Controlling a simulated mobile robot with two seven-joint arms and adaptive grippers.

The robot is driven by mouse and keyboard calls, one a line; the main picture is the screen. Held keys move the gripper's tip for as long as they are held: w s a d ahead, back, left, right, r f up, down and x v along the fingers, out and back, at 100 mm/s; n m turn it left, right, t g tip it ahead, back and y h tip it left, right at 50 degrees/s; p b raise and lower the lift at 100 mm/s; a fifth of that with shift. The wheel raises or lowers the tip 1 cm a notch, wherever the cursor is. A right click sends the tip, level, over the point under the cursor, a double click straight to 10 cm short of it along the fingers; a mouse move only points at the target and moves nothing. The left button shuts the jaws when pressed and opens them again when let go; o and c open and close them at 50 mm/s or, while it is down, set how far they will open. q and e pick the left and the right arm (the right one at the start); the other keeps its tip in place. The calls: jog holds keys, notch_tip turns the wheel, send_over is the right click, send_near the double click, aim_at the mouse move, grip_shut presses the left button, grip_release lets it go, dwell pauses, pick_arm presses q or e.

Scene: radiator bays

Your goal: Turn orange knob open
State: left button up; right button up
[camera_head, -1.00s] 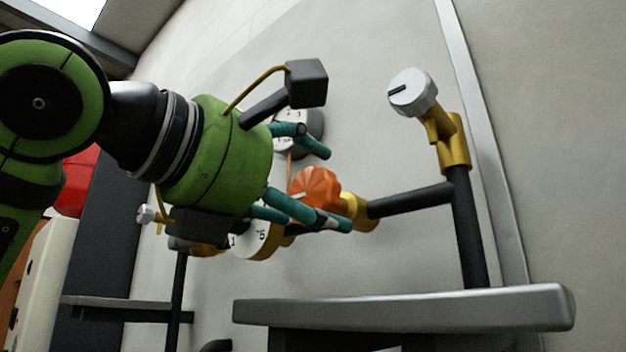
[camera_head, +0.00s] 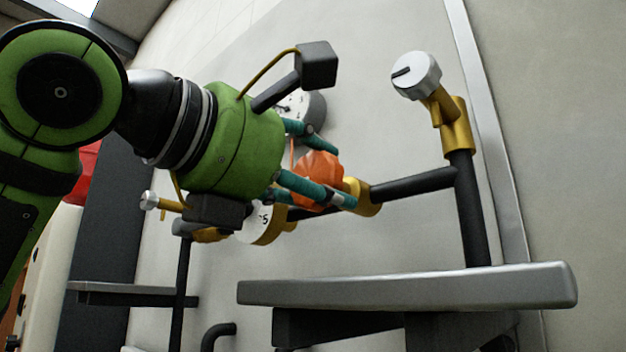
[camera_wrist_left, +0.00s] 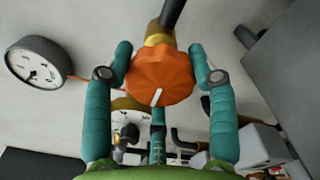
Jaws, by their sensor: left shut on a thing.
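The orange knob (camera_head: 318,180) is a fluted cap on a brass valve body (camera_head: 358,196), joined to a black pipe. My left gripper (camera_head: 335,175) has its teal fingers around the knob in the head view. In the left wrist view the knob (camera_wrist_left: 158,75) sits between the fingertips of the gripper (camera_wrist_left: 160,65), with a finger on either side. A white mark shows on the knob's face, pointing toward the bottom of that view. The fingers are shut on the knob. My right gripper is not in view.
A silver knob (camera_head: 416,76) tops the brass fitting at upper right. A round gauge (camera_head: 305,106) is behind my gripper, and a numbered dial (camera_head: 262,224) is below it. A grey shelf (camera_head: 410,288) runs beneath the pipes.

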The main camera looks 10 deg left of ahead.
pick_arm(q)
jog(key=shift+f+n+b, duration=0.15)
jog(key=shift+n+b, duration=0.25)
jog(key=shift+n, duration=0.2)
jog(key=shift+n+b, duration=0.55)
jog(key=shift+n, duration=0.55)
jog(key=shift+n+b, duration=0.4)
jog(key=shift+n, duration=1)
jog(key=o, duration=1.2)
jog(key=shift+w+d, duration=0.1)
jog(key=shift+c, duration=0.2)
jog(key=shift+w+d, duration=0.1)
